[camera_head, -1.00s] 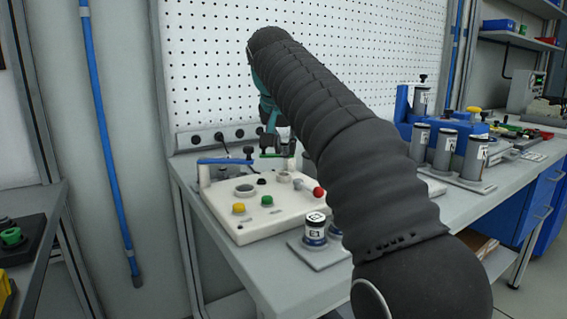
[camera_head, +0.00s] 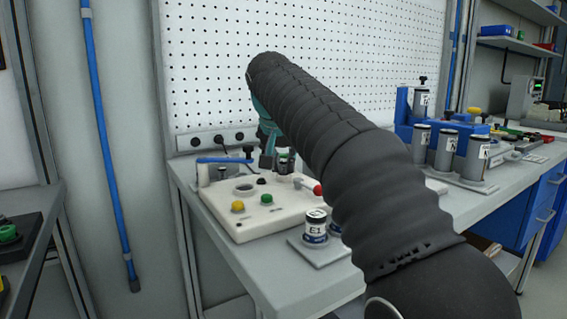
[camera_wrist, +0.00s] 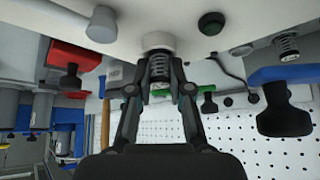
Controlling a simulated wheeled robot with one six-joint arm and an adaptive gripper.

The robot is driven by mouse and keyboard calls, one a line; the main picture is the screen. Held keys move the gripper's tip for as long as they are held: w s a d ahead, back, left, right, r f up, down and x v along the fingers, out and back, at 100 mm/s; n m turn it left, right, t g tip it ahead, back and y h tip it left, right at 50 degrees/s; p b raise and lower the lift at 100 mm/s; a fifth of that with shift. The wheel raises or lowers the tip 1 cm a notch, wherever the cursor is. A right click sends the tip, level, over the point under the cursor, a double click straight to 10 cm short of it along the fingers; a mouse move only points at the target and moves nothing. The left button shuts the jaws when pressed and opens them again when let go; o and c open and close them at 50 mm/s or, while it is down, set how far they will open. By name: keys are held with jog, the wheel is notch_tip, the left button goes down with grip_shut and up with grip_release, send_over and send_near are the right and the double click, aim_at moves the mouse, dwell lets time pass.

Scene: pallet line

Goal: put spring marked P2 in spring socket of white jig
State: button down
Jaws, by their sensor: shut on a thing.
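The white jig (camera_head: 285,209) stands on the bench in the head view, with buttons and round holders on top. My gripper (camera_head: 283,166) is low over its back right part, partly hidden by my arm. In the wrist view, my gripper (camera_wrist: 160,88) is shut on a dark coil spring (camera_wrist: 159,70). The spring's far end meets a round white socket (camera_wrist: 158,42) on the jig, in line with it. I cannot tell how deep it sits. No P2 mark is readable. Another coil spring (camera_wrist: 287,45) shows at the jig's right in the wrist view.
A blue-handled clamp (camera_head: 222,161) is at the jig's back left, and a red knob (camera_head: 318,190) is at its right. A canister marked E1 (camera_head: 315,226) stands in front. Grey cylinders (camera_head: 445,150) stand on a tray farther right.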

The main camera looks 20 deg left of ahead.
jog(key=shift+f, duration=0.75)
jog(key=c, duration=1.1)
grip_release()
jog(key=shift+d, duration=0.1)
jog(key=shift+f, duration=0.15)
jog(key=shift+a, duration=0.2)
jog(key=shift+r, duration=0.3)
jog(key=p+v, duration=0.1)
jog(key=v, duration=0.3)
jog(key=p+v, duration=0.1)
jog(key=v, duration=0.8)
jog(key=shift+w+r+p, duration=0.35)
jog(key=shift+p, duration=0.05)
